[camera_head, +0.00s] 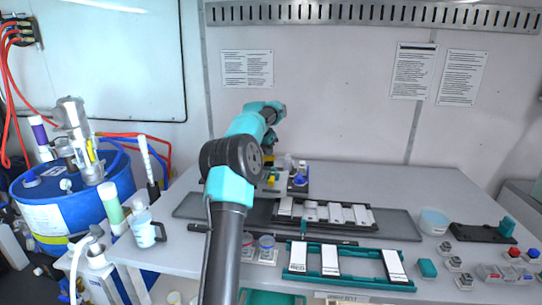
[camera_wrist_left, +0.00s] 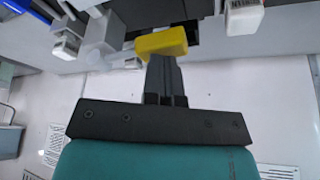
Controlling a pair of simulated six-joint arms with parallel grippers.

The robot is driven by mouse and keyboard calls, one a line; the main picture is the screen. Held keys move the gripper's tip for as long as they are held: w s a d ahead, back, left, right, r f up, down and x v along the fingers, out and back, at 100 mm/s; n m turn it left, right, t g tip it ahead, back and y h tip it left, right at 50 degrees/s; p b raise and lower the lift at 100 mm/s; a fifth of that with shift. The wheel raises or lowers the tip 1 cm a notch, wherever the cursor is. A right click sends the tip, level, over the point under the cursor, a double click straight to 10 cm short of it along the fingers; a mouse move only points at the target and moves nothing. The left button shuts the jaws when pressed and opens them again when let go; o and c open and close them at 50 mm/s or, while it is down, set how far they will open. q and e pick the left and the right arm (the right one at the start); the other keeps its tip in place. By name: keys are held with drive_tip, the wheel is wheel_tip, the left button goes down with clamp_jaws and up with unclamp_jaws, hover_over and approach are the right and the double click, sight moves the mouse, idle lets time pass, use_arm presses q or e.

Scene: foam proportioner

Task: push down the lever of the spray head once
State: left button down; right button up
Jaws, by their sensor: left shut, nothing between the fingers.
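My left arm rises from the bottom middle of the head view and bends over the back of the table. Its gripper is mostly hidden behind the arm there. In the left wrist view my left gripper (camera_wrist_left: 166,70) is shut, with its dark fingers together and nothing held. A yellow block (camera_wrist_left: 162,42) sits right at the fingertips; I cannot tell whether it touches them or is the lever. A small yellow part (camera_head: 271,179) also shows beside the arm in the head view. The spray head cannot be clearly made out. My right gripper is not in view.
A dark stand with a blue part (camera_head: 298,181) is just right of the yellow part. A black rack with white blocks (camera_head: 325,213) and a teal rack (camera_head: 345,280) lie in front. A blue drum (camera_head: 65,208) stands left. The table's back right is clear.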

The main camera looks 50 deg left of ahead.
use_arm(q)
drive_tip(key=shift+f, duration=1.05)
drive_tip(key=shift+r, duration=4)
